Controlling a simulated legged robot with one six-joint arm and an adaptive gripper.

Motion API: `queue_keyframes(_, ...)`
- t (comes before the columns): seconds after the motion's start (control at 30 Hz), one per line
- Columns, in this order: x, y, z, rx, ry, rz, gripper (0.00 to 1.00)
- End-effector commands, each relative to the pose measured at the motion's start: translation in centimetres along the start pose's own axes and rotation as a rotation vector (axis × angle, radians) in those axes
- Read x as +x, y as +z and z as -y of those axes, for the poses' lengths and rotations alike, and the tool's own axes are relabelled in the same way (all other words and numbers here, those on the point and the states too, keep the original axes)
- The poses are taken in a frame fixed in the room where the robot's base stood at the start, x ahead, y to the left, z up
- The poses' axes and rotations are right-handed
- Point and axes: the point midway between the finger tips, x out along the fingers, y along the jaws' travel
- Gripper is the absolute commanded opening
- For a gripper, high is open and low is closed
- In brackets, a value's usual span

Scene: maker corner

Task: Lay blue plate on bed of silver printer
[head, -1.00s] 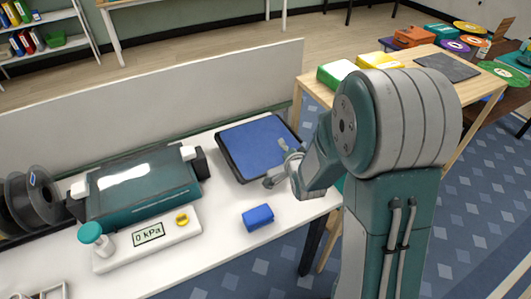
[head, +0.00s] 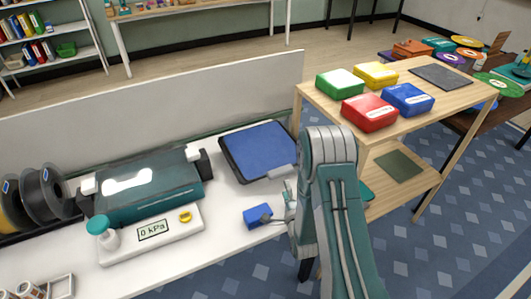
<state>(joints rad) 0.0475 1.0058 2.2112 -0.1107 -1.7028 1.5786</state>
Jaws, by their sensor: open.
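A flat blue plate (head: 258,147) lies in a shallow black tray or frame on the white bench. It has a small grey tab at its near right edge. My gripper (head: 277,208) is open and empty, low over the bench just in front of the plate and apart from it. The gripper is right beside a small blue block (head: 256,216); I cannot tell whether a finger touches the block. My arm hides part of the bench's right end. I cannot make out a silver printer in this view.
A teal machine (head: 145,190) and a gauge panel (head: 150,236) reading 0 kPa stand left on the white bench (head: 225,205). A low partition (head: 150,110) runs behind. A wooden table (head: 325,102) at right holds green, yellow, red and blue boxes.

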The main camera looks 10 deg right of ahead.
Motion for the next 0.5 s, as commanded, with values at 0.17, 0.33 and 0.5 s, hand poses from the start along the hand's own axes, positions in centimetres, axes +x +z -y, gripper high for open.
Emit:
queue_keyframes(0.17,1.9,0.0,0.0,-0.001,0.0,0.0,0.69)
queue_keyframes(0.33,3.8,0.2,-0.3,-0.002,-0.002,0.001,0.69)
queue_keyframes(0.5,6.3,0.3,-0.6,-0.002,-0.001,0.001,0.69)
